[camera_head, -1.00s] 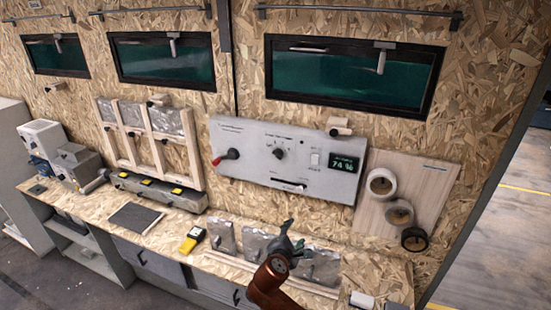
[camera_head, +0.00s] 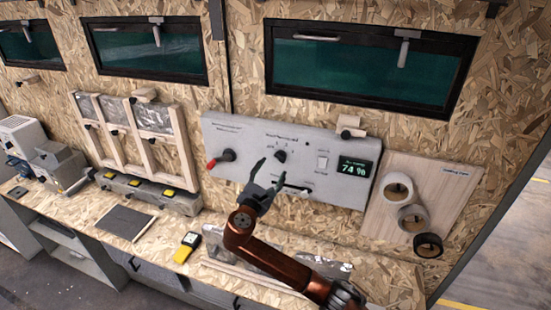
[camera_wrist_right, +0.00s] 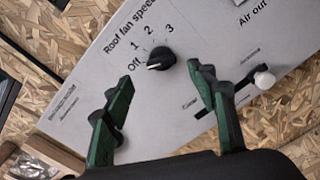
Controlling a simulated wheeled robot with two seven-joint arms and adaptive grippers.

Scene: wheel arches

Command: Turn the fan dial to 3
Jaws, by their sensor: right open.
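The fan dial (camera_head: 280,156) is a round black knob on the grey control panel (camera_head: 240,134). In the right wrist view the fan dial (camera_wrist_right: 161,58) sits below the printed words "Roof fan speed", with the marks Off, 1, 2 and 3 around it. Its white pointer line is on the left side, toward Off. My right gripper (camera_head: 267,174) is open and empty, just below and left of the dial in the head view. In the wrist view its two green fingers (camera_wrist_right: 155,88) stand apart on either side below the dial, not touching it. My left gripper is out of view.
A red knob (camera_head: 228,155) is at the panel's left, and a display (camera_head: 354,168) reading 74 % is at its right. A slider (camera_head: 297,188) lies below the dial. Tape rolls (camera_head: 412,216) hang on a board. A yellow meter (camera_head: 187,247) lies on the bench.

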